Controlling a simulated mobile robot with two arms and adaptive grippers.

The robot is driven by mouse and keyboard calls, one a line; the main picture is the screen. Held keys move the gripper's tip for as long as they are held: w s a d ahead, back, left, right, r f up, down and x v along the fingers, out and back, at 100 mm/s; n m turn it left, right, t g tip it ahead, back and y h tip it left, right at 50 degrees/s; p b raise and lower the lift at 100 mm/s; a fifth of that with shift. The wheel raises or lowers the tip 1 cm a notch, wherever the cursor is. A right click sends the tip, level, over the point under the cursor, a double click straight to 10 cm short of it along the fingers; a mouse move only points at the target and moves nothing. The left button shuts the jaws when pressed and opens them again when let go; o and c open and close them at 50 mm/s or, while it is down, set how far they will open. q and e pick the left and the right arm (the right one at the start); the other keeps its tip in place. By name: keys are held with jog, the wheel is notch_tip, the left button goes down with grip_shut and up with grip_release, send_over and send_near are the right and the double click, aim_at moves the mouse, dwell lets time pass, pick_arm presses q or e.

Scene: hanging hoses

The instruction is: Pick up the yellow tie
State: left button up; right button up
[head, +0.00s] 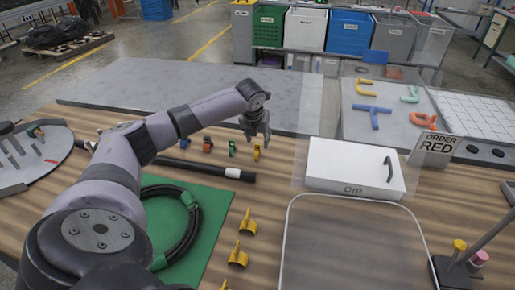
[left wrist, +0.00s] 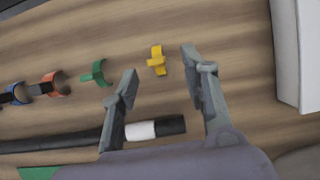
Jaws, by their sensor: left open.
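The yellow tie (head: 257,153) stands on the wooden table at the right end of a row of small ties. In the left wrist view the yellow tie (left wrist: 157,60) lies between and slightly beyond the fingertips, with nothing touching it. My left gripper (head: 256,132) is open and empty, pointing down above the table near the yellow tie. Its two spread fingers also show in the left wrist view (left wrist: 160,68). My right gripper is not in view.
A green tie (head: 232,148), an orange tie (head: 207,144) and a blue tie (head: 184,142) stand to the left. A black hose with a white band (head: 233,173) lies in front. A white DIP box (head: 345,181) stands right. Yellow clips (head: 247,222) lie nearer the front.

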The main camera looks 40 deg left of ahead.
aim_at(258, 145)
pick_arm(q)
jog(key=x, duration=0.5)
jog(key=shift+s+a+f+p, duration=0.1)
jog(key=shift+a+f+p, duration=0.05)
jog(key=shift+a+p, duration=0.15)
jog(key=c, duration=0.8)
